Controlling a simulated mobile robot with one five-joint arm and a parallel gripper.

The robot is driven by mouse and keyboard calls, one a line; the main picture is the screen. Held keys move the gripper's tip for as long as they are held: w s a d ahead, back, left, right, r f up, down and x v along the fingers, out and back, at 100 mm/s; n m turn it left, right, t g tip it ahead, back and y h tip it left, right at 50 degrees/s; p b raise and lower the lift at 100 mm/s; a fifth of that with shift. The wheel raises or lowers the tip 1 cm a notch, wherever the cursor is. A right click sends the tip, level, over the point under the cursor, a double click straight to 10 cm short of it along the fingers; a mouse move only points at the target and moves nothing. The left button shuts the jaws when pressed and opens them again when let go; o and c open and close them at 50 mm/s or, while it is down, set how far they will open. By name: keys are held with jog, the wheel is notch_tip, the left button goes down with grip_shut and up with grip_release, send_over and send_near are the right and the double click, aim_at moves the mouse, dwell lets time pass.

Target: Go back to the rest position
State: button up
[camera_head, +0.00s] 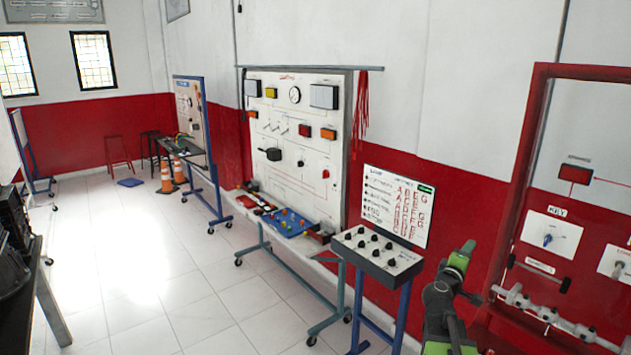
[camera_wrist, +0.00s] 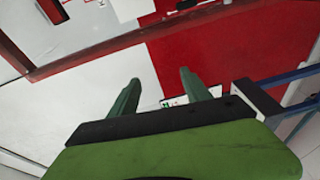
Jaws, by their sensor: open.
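My gripper (camera_wrist: 158,92) is open in the wrist view, its two green fingers apart with nothing between them. Behind the fingers are the white and red wall and part of a red frame (camera_wrist: 110,48). In the head view my arm (camera_head: 445,300) stands at the lower right, bent, with its green end part near the top. The fingertips cannot be made out in that view.
A control box with black knobs (camera_head: 378,257) on a blue stand is just left of my arm. A red-framed trainer (camera_head: 527,140) stands close on the right. Further left are a large white trainer board (camera_head: 290,185) and orange cones (camera_head: 167,178). The tiled floor (camera_head: 130,260) at left is mostly clear.

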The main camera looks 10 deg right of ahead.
jog(key=s+a+f+m+g+y, duration=0.25)
jog(key=a+f, duration=0.45)
jog(key=a, duration=0.4)
jog(key=s+a+f+m+g+y, duration=0.1)
jog(key=a+f+m+g+y, duration=0.2)
jog(key=a+f, duration=0.65)
jog(key=s+a+f+m+g+y, duration=0.1)
jog(key=s+a+f+g+y, duration=0.2)
jog(key=s+a, duration=0.3)
jog(key=s+a+f+m+g+y, duration=0.1)
jog(key=s+a+f+g+y, duration=0.2)
jog(key=s+a, duration=0.4)
jog(key=a+y, duration=0.1)
jog(key=a, duration=0.2)
jog(key=shift+s, duration=0.2)
jog(key=shift+f+g, duration=0.1)
jog(key=shift+g, duration=0.15)
